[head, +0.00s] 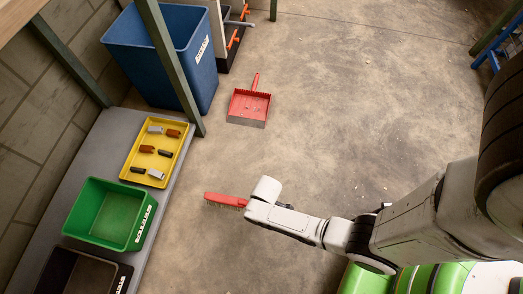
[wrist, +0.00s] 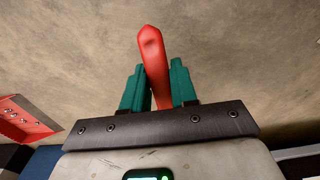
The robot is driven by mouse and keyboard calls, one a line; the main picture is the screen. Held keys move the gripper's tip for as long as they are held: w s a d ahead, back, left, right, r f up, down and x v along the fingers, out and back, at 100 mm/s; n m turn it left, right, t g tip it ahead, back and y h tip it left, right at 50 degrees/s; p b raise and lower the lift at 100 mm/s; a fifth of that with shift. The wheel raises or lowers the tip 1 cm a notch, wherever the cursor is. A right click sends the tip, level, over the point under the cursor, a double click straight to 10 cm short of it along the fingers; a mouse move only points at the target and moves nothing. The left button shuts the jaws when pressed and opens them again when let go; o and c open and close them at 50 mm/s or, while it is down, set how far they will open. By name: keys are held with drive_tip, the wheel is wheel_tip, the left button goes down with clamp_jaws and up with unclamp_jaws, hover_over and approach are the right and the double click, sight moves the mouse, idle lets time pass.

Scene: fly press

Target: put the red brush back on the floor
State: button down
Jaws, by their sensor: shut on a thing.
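The red brush (head: 226,200) shows in the head view near the middle, its bristles facing down, just left of the end of my arm. In the wrist view the red brush (wrist: 152,55) stands up between the two teal fingers of my gripper (wrist: 158,88). The gripper is shut on it. In the head view the fingers are hidden behind my wrist. The concrete floor (head: 330,110) spreads below and around the brush. I cannot tell exactly how high the brush is above the floor.
A red dustpan (head: 248,105) with small bits in it lies on the floor. A blue bin (head: 205,82) stands behind. A grey shelf (head: 168,200) at left holds a yellow tray (head: 128,158), a green bin (head: 72,212) and a black bin (head: 48,268). The floor right of the dustpan is mostly clear.

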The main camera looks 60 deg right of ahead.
drive_tip(key=shift+f+b, duration=2.45)
drive_tip(key=shift+f, duration=0.15)
drive_tip(key=shift+w+f, duration=0.1)
drive_tip(key=shift+f, duration=0.4)
drive_tip(key=shift+c, duration=1.6)
unclamp_jaws()
drive_tip(key=shift+r, duration=0.1)
drive_tip(key=shift+r+p, duration=2.95)
